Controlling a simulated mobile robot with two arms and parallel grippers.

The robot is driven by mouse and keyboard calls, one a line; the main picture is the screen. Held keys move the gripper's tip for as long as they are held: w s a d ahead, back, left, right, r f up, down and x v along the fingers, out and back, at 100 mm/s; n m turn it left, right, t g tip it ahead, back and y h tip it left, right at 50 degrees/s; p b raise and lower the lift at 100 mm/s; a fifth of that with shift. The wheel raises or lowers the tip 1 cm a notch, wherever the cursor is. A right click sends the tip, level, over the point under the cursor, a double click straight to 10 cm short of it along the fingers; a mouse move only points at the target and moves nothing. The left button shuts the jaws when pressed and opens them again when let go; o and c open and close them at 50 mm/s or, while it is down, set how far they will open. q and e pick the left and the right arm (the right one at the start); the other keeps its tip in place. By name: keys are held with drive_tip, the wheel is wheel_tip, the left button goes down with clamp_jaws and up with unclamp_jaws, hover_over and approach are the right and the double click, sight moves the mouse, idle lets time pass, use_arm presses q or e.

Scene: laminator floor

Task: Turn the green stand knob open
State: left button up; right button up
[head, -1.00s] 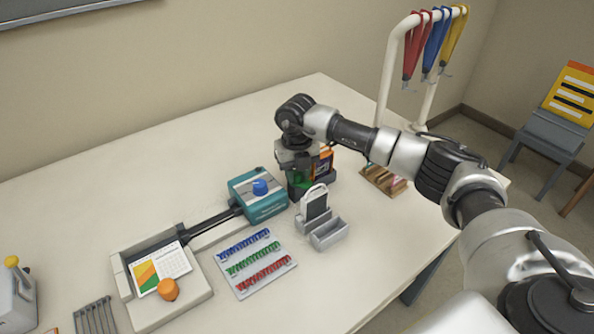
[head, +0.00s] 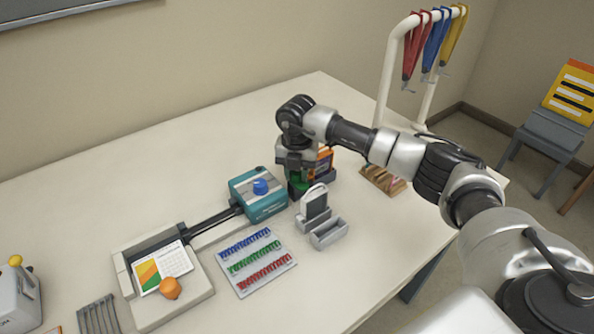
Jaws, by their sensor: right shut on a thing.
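The green stand knob (head: 301,179) shows as a small green patch under my right gripper (head: 299,170), on a dark stand that holds orange and blue items (head: 324,160). My right gripper points down over the knob and is shut on it. The wrist and fingers hide most of the knob, so its turn angle cannot be read. My left gripper is not in view.
Close by stand a teal laminator with a blue knob (head: 260,187) and a grey holder with a white tag (head: 315,205). A board of coloured coils (head: 253,262), a tray with an orange knob (head: 169,288) and a lanyard rack (head: 388,70) are around. The back left tabletop is clear.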

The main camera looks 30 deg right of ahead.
drive_tip(key=shift+r, duration=0.1)
drive_tip(key=o, duration=0.9)
wheel_tip(320, 180, up, 11)
drive_tip(key=shift+f+b, duration=0.1)
drive_tip(key=shift+b, duration=0.6)
